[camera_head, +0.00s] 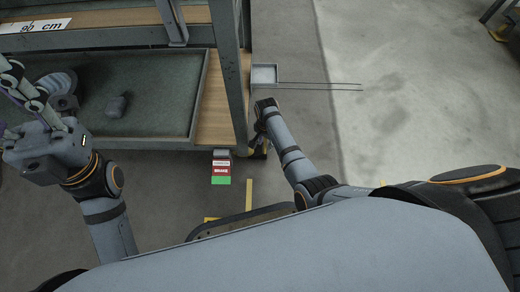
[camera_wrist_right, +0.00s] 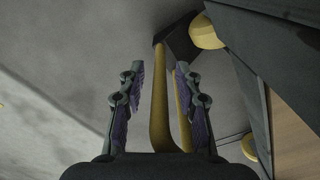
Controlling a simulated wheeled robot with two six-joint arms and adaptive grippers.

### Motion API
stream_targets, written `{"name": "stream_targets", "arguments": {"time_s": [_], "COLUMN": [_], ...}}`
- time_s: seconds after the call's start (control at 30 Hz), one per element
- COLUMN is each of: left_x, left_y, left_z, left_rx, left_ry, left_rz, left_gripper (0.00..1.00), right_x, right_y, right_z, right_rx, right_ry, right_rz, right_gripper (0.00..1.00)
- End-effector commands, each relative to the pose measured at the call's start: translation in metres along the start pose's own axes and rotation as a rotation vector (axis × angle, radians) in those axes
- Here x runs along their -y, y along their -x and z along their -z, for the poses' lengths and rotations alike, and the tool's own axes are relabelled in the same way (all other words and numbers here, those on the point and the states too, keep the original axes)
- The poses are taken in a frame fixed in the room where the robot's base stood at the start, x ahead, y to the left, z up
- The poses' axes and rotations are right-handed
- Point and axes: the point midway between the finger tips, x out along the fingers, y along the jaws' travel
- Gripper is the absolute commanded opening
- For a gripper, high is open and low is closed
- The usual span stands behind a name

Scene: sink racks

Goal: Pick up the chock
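The chock looks like a dark wedge (camera_wrist_right: 182,36) with a long yellow handle (camera_wrist_right: 159,105) in the right wrist view. In the head view, a small dark and yellow piece of it (camera_head: 260,152) shows by the rack's foot, mostly hidden by my arm. My right gripper (camera_wrist_right: 158,70) is open, and the yellow handle runs between its fingers. I cannot tell whether the fingers touch it. My left gripper (camera_head: 12,104) is at the left edge of the head view, with fingers spread, partly cut off, above the rack's tray.
A rack (camera_head: 232,75) with a dark tray (camera_head: 150,143) stands at the left, with grey parts (camera_head: 116,106) in the tray. A rack post and wood edge are close to the right gripper. A grey holder (camera_head: 264,74) sticks out.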

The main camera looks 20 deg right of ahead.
Motion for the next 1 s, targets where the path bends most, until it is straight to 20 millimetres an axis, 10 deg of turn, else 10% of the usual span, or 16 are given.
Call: {"name": "stream_targets", "arguments": {"time_s": [0.2,1.0], "left_x": [0.000,0.001], "left_y": [0.000,-0.012], "left_z": [0.000,0.001], "left_rx": [-0.002,-0.003], "left_ry": [0.000,0.006], "left_rz": [0.001,-0.007], "left_gripper": [0.40,0.40], "right_x": [0.000,-0.001], "right_y": [0.000,0.011], "right_z": [0.000,0.001], "right_rx": [0.001,-0.001], "right_ry": [0.000,0.001], "right_rz": [0.000,0.002], "right_gripper": [0.00,0.00]}}
